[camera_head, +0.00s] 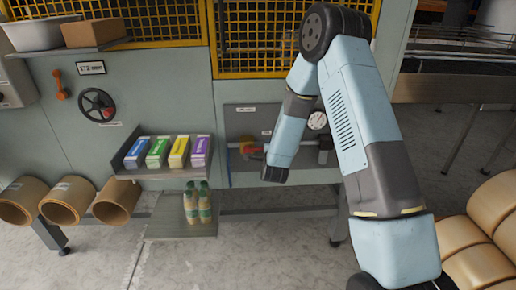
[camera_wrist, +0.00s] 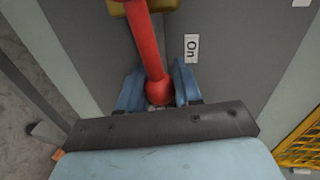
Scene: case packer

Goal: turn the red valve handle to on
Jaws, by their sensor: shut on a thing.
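The red valve handle (camera_wrist: 147,45) runs down the middle of the wrist view from a brass-coloured valve body at the top edge. Its rounded end sits between the blue fingers of my gripper (camera_wrist: 158,92), which are shut on it. In the head view the red handle (camera_head: 254,150) shows small beside the yellow valve part (camera_head: 246,142), left of my gripper. My gripper's fingertips are hidden there behind my forearm and wrist.
A pressure gauge (camera_head: 317,121) and pipe are close to my forearm. A shelf (camera_head: 130,160) with several coloured boxes sticks out to the left, above a lower plate (camera_head: 165,228) with bottles. A black handwheel (camera_head: 97,104) is further left. Brown sacks (camera_head: 470,245) lie at right.

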